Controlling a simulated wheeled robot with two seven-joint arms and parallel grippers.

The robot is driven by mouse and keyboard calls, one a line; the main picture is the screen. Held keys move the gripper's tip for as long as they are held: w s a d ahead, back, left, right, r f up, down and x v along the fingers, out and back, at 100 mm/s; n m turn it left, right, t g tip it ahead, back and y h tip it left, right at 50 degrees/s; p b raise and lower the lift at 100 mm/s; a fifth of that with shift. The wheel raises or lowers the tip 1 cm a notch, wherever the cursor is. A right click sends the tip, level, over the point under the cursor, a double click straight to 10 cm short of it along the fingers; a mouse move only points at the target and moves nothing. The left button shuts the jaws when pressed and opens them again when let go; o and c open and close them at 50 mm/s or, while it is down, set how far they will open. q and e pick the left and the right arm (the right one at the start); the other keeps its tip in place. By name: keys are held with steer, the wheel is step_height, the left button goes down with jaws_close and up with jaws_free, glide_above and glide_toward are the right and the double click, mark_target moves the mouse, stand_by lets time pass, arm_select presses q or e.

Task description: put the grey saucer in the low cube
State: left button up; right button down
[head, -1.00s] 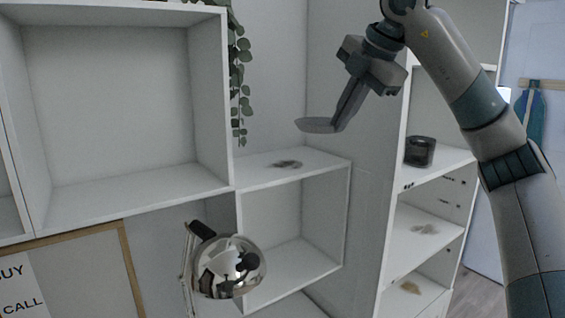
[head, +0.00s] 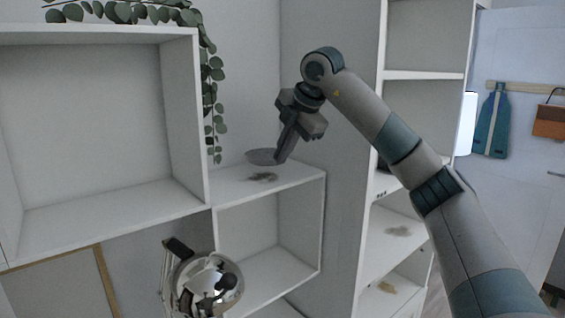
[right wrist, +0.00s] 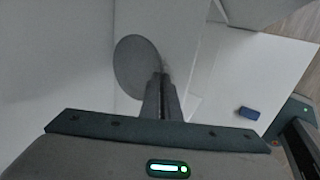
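The grey saucer (head: 261,157) is held by its edge in my right gripper (head: 281,154), whose fingers are shut on it. It hangs above the top board of the low cube (head: 322,222), with a dark shadow or mark on the board below it. The low cube is a white open-fronted box; its inside looks empty. In the right wrist view, the saucer (right wrist: 138,66) sits at the tips of the closed fingers (right wrist: 163,85), tilted to that view. My left gripper is in no view.
A larger white cube (head: 100,120) stands at the left, with a trailing green plant (head: 212,100) over it. A shiny metal lamp (head: 208,284) stands in front of the low cube's left side. A tall white shelf (head: 425,75) is at the right.

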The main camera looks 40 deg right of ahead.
stand_by(0.3)
steer(key=shift+f+p, duration=0.95)
steer(key=shift+f, duration=1.05)
steer(key=c, duration=2.3)
jaws_free()
